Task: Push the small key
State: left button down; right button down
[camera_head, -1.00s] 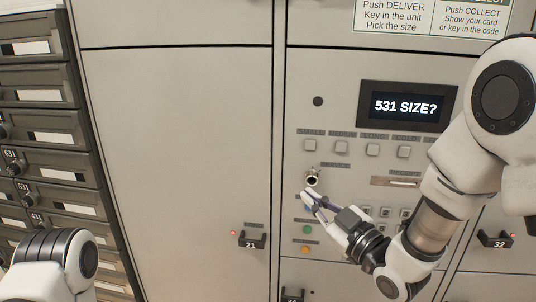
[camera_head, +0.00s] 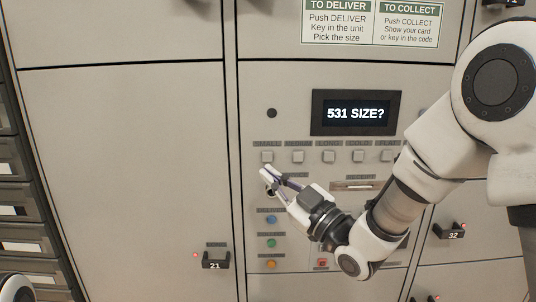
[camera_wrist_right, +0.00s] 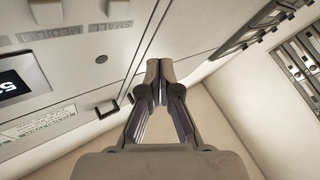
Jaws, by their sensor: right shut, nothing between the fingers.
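The small key (camera_head: 267,157) is the leftmost square grey button in the row under the display, below the label that reads SMALL in the right wrist view. That view also shows this key (camera_wrist_right: 118,8) at the top edge. My right gripper (camera_head: 265,173) is shut and empty. Its fingertips are just below the small key in the head view, over the round lock, which they partly hide. In the right wrist view the closed fingertips (camera_wrist_right: 160,70) are apart from the key. My left gripper is not in view; only a bit of my left arm shows at the bottom left.
The display (camera_head: 352,113) reads "531 SIZE?". More size keys, such as the medium key (camera_head: 298,157), continue to the right. Below are a blue button (camera_head: 271,220), a green button (camera_head: 271,243) and an orange button (camera_head: 271,264). Locker handle 21 (camera_head: 215,260) sticks out at lower left.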

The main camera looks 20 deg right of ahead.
aim_at(271, 164)
jog(key=w+d, duration=0.1)
jog(key=w, duration=0.5)
jog(key=shift+d+p, duration=0.3)
jog(key=shift+p, duration=0.1)
dwell(0.9)
jog(key=shift+w, duration=0.35)
